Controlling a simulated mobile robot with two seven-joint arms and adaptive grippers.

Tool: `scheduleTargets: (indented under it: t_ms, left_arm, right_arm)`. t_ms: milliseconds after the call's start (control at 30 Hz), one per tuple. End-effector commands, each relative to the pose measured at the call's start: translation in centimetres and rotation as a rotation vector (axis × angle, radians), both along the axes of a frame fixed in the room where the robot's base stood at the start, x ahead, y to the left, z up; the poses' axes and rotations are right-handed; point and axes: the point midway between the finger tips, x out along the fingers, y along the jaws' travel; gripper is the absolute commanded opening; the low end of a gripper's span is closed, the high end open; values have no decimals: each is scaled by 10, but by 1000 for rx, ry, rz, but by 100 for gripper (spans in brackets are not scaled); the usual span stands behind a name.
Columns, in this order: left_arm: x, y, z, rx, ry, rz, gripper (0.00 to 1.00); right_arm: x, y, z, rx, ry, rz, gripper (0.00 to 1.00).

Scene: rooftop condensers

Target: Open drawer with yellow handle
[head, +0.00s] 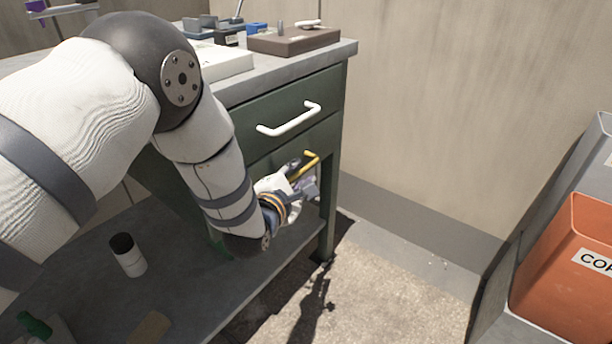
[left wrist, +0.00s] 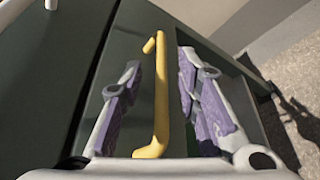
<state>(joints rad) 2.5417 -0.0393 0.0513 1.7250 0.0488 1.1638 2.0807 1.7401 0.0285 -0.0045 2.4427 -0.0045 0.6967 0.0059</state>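The yellow handle (head: 312,158) is on the lower dark green drawer (head: 328,138) of the bench. The drawer front looks flush with the bench, so it appears closed. My left gripper (head: 302,180) is at this handle and partly covers it in the head view. In the left wrist view, the yellow handle (left wrist: 161,105) runs between the two purple-padded fingers of my left gripper (left wrist: 162,85). The fingers are apart, one on each side of the bar, with gaps visible on both sides. My right gripper is not in view.
A white handle (head: 290,120) is on the drawer above. The bench top (head: 340,50) holds a brown box and small tools. An orange bin (head: 565,275) stands at right; floor between is clear.

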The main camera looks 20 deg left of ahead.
Motion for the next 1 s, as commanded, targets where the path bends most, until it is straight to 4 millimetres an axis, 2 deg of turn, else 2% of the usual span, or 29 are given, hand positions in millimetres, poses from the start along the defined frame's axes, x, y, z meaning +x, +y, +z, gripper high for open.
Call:
scheduleTargets:
  t_ms: [100, 200, 467, 500, 633, 1000]
  left_arm:
    - [20, -1, -8, 2, 3, -1, 30]
    - [29, -1, -9, 2, 3, -1, 30]
    - [33, -1, -8, 2, 3, -1, 30]
    - [33, -1, -8, 2, 3, -1, 28]
    - [33, -1, -8, 2, 3, -1, 0]
    - [31, -2, -7, -1, 3, 1, 0]
  right_arm:
    - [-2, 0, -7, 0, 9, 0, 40]
    - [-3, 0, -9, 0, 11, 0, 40]
    - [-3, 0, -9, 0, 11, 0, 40]
    - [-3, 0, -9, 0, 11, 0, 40]
    - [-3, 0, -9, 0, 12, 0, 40]
    - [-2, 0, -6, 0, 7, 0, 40]
